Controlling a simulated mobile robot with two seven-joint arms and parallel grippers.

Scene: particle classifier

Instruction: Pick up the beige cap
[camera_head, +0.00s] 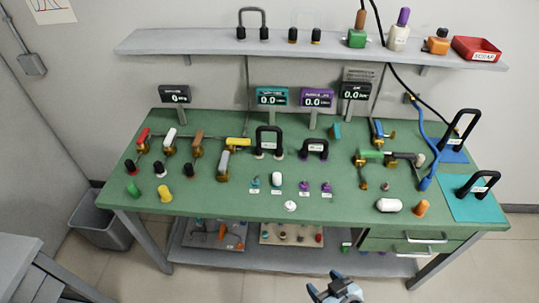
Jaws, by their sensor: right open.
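No cap stands out clearly as beige at this size. A pale, beige-grey piece (420,160) sits at the right end of the pipe assembly on the green bench. A white round piece (290,206) lies near the bench's front edge, and a white cylinder (390,205) lies to its right. An orange-tan piece (422,208) stands beside that cylinder. I cannot tell which of these is the cap. My right gripper (335,287) is open at the bottom of the view, in front of the bench and apart from all these pieces. My left gripper is not in view.
The green bench (230,205) holds several valves with coloured handles, small displays and black handles. A blue hose (420,120) runs down its right side. A shelf (200,42) hangs above with a red scrap bin (476,49). A grey bin (100,225) stands at left.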

